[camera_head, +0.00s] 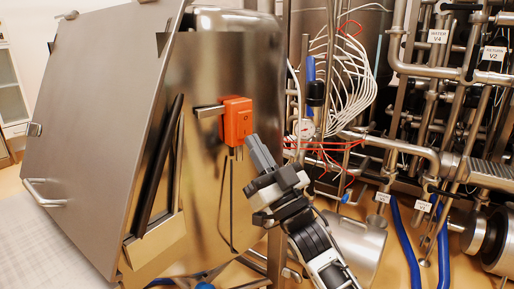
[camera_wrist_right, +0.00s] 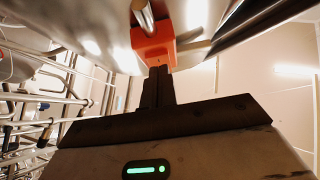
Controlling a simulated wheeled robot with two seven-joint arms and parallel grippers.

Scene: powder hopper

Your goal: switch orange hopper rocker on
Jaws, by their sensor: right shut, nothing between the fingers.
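The orange hopper rocker box (camera_head: 236,121) is mounted on the side of the steel hopper (camera_head: 205,170), with a dark mark on its face and a metal conduit at its left. My right gripper (camera_head: 251,141) is shut and empty, its fingertips just below and to the right of the orange box. In the right wrist view the box (camera_wrist_right: 153,45) shows just beyond the shut fingertips (camera_wrist_right: 157,70). Whether they touch the box I cannot tell. The rocker's position is too small to read. My left gripper is not in view.
A large tilted steel panel (camera_head: 100,120) stands at the left with a handle at its lower edge. Pipes and valves (camera_head: 440,110) fill the right side. White cables and a small gauge (camera_head: 305,128) are behind my right gripper. Blue hoses (camera_head: 407,245) run along the floor.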

